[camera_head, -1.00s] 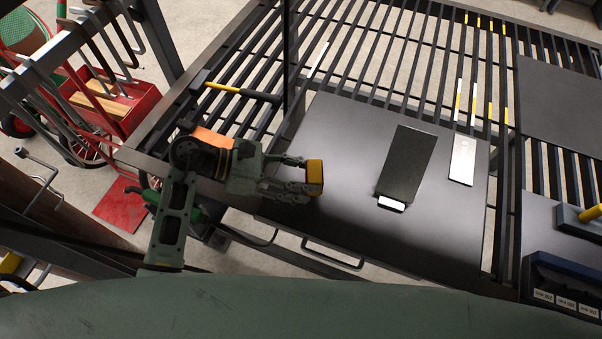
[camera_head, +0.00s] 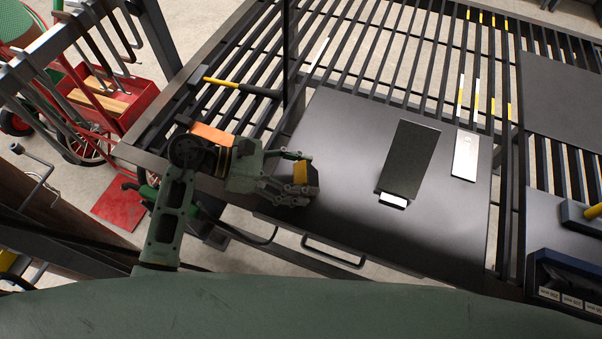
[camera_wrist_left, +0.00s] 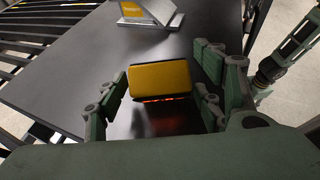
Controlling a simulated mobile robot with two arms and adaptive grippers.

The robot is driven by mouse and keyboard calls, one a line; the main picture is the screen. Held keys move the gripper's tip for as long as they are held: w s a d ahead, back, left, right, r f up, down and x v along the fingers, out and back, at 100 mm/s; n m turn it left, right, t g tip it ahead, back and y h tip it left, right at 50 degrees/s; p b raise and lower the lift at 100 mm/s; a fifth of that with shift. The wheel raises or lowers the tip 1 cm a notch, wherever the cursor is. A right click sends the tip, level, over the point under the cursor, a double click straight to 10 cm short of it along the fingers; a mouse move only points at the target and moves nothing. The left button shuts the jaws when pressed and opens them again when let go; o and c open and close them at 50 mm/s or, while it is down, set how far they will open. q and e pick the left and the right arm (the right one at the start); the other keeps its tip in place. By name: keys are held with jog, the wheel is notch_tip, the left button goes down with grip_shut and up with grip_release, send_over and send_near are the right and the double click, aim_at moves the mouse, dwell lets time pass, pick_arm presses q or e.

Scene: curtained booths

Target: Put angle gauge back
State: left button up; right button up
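A small yellow block with dark edges, likely the angle gauge (camera_head: 311,175), is between the fingertips of my left gripper (camera_head: 303,177). My right gripper is not in view.
A dark slab with a white end (camera_head: 409,160) and a silver plate (camera_head: 466,155) stand to the right. A silver wedge-shaped piece (camera_wrist_left: 150,14) shows ahead in the wrist view. A yellow-handled hammer (camera_head: 235,87) lies on the slats.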

pick_arm(q)
jog(key=shift+r, duration=0.1)
jog(key=shift+r+p, duration=0.25)
jog(key=shift+p, duration=0.15)
jog(key=shift+r+p, duration=0.4)
jog(key=shift+p, duration=0.15)
jog(key=w+b+v, duration=0.1)
jog(key=b+v, duration=0.3)
jog(key=v, duration=0.8)
jog(key=shift+s, duration=0.45)
jog(key=shift+f, duration=0.15)
